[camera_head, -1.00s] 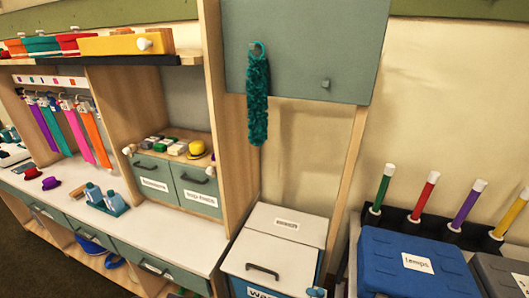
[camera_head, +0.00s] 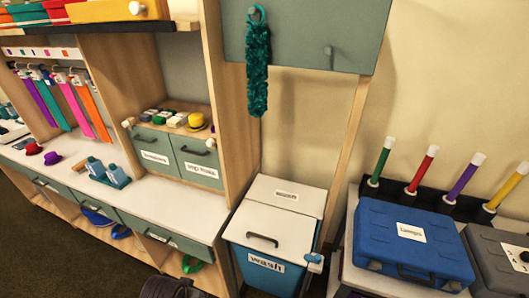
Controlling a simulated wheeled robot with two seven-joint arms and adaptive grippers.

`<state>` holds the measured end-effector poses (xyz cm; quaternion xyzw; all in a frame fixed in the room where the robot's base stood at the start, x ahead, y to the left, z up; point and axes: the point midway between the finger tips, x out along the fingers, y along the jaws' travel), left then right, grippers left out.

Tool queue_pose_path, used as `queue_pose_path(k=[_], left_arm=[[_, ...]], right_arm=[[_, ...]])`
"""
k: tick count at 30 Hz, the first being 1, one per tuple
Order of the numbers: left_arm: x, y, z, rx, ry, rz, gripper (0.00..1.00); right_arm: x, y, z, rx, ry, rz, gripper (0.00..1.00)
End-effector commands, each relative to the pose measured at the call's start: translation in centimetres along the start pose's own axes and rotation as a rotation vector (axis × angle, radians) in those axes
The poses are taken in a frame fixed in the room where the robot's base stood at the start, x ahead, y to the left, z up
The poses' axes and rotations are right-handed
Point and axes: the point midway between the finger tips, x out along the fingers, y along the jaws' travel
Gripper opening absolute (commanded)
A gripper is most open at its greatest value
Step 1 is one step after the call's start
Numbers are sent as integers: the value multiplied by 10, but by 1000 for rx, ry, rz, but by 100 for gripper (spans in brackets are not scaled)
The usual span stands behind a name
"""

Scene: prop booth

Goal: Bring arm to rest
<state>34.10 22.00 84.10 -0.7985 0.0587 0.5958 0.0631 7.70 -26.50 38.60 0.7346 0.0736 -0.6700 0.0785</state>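Neither of my grippers shows clearly in the head view. A dark rounded shape cuts into the bottom edge left of the middle; it may be part of my own arm, and no fingers can be made out on it. The task names no other object. A teal fuzzy strip (camera_head: 257,70) hangs from a hook on the green-grey panel (camera_head: 300,40). A bin labelled "wash" (camera_head: 268,262) stands below it with its white lid (camera_head: 275,225) down.
A white counter (camera_head: 150,205) with drawers and small props runs along the left. Colored ties (camera_head: 72,105) hang above it. At right, a blue case (camera_head: 410,240) sits in front of upright colored sticks (camera_head: 463,175) in a black holder. Open floor shows at lower left.

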Motion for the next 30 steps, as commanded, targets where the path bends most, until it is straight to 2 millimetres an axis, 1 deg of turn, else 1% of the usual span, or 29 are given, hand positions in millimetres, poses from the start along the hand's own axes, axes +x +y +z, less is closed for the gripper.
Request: queue_pose_path(k=[1, 6, 11, 17, 23, 30], left_arm=[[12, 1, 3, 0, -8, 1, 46], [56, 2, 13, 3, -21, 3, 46], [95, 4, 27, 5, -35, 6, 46], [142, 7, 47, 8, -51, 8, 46], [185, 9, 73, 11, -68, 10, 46], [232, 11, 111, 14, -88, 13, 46]], right_arm=[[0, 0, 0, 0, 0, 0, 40], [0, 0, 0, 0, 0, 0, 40], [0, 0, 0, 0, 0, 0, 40], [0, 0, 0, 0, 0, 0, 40], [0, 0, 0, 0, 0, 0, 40], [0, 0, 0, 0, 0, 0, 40]])
